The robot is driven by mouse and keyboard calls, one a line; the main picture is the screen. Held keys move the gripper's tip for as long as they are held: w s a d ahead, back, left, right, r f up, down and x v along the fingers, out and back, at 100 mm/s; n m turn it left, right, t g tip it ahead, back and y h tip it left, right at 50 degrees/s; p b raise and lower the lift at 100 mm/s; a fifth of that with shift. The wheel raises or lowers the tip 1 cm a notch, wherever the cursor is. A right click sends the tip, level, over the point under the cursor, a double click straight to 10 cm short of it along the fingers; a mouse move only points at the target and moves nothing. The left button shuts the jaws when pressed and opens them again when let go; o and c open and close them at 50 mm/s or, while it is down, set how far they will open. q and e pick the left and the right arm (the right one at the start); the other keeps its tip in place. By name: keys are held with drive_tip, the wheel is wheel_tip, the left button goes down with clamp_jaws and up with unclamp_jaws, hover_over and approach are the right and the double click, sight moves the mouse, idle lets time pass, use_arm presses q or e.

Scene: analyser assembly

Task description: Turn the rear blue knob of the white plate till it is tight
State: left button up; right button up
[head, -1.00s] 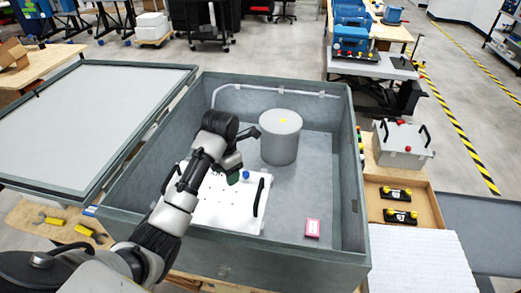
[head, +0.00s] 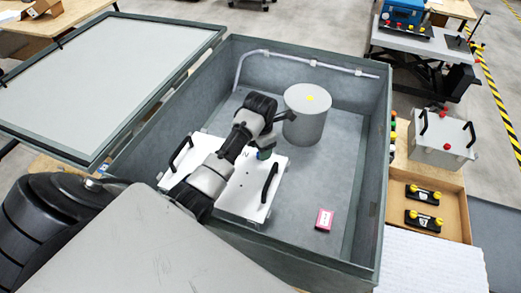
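The white plate (head: 237,203) lies on the floor of the grey open box, with a black handle on its left (head: 181,154) and another on its right (head: 270,182). My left arm reaches across the plate from the lower left. Its gripper (head: 264,152) points down at the plate's rear edge, right of the middle. A small bit of blue, likely the rear blue knob (head: 258,154), shows at the fingertips; most of it is hidden. I cannot tell whether the fingers are shut on it. My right gripper is not in view.
A grey cylinder (head: 306,116) with a yellow dot stands just behind and right of my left gripper. The box walls (head: 374,165) surround the work area. A grey lidded case (head: 440,139) stands outside to the right.

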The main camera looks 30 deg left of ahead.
use_arm(q)
drive_tip(key=shift+f, duration=0.95)
drive_tip(key=c, duration=0.9)
drive_tip(key=shift+c, duration=0.2)
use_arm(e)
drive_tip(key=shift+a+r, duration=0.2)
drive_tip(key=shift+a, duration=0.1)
use_arm(q)
drive_tip(key=shift+m, duration=0.3)
